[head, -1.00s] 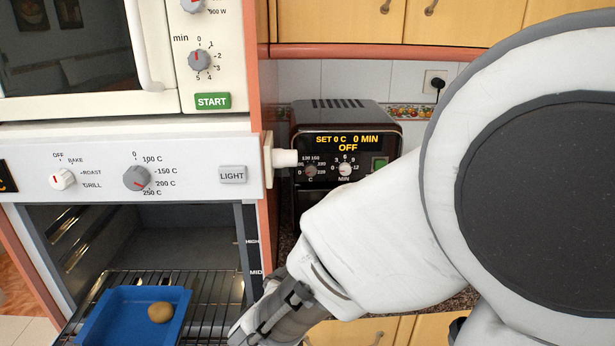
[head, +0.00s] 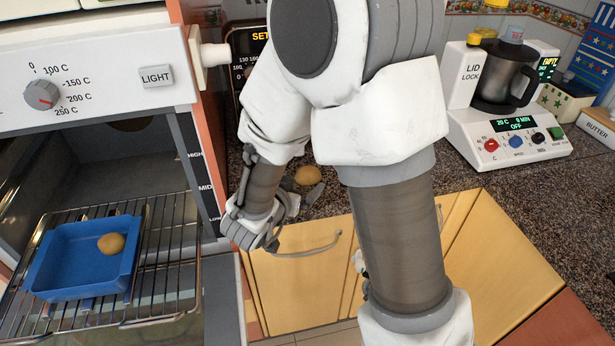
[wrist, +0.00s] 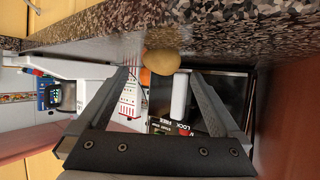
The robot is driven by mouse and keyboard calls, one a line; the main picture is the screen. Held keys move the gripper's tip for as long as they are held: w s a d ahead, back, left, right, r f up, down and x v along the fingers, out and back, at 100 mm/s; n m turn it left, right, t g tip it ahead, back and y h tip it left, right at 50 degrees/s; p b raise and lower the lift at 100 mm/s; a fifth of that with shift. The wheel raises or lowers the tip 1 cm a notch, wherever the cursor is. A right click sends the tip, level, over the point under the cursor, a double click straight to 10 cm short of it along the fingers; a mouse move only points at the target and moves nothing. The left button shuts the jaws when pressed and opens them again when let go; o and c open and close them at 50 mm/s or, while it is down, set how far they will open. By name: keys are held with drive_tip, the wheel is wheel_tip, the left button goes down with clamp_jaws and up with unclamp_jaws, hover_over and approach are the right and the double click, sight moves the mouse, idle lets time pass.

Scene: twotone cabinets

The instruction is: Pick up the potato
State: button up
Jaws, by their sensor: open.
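A round tan potato (head: 307,175) lies on the dark speckled counter, partly hidden by my arm in the head view. My gripper (head: 300,196) is close beside it at the counter's front edge. In the wrist view the potato (wrist: 162,62) shows between the tips of my open gripper (wrist: 160,74), just beyond them. No grip on it is visible. A second potato (head: 111,243) sits in a blue tray (head: 60,280) on the oven rack at the left.
The open oven with its pulled-out wire rack (head: 170,260) is at the left. A toaster oven (head: 245,50) stands behind my arm. A blender-like machine (head: 510,130) and a butter box (head: 598,125) are at the right. The counter between is mostly clear.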

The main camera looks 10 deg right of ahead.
sight(306, 178)
drive_tip(key=b+x, duration=0.1)
drive_tip(key=x, duration=0.4)
drive_tip(key=shift+w+d+f, duration=0.15)
drive_tip(key=shift+w+f, duration=0.05)
drive_tip(key=shift+w, duration=0.05)
drive_tip(key=c, duration=1.4)
